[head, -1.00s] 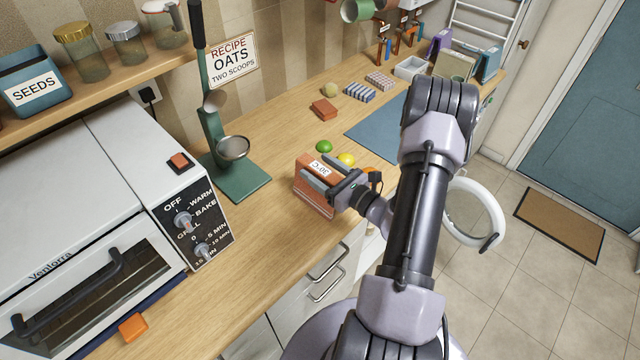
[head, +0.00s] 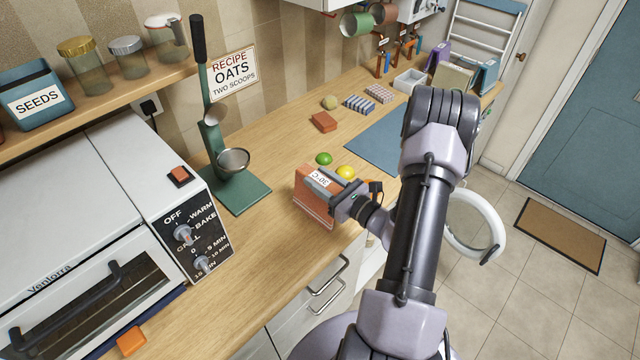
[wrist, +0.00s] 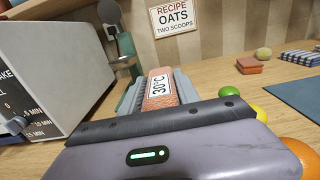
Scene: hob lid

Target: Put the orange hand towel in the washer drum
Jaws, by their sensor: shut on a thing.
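The orange hand towel (head: 313,203) is a folded, upright block with a white 30°C label, near the counter's front edge. My gripper (head: 318,180) has its fingers on either side of the towel and is shut on it. In the wrist view the towel (wrist: 160,92) shows its textured orange surface between the two grey fingers. The towel's base appears to be at the counter top; I cannot tell if it touches. The washer's round white door (head: 470,226) stands open below the counter at right, partly behind my arm. The drum is hidden.
A lime (head: 324,158) and a lemon (head: 346,172) lie just behind the towel. A green stand (head: 236,190) with a metal cup is to its left, beside the toaster oven (head: 90,220). A blue mat (head: 378,145) lies behind. The counter between stand and towel is clear.

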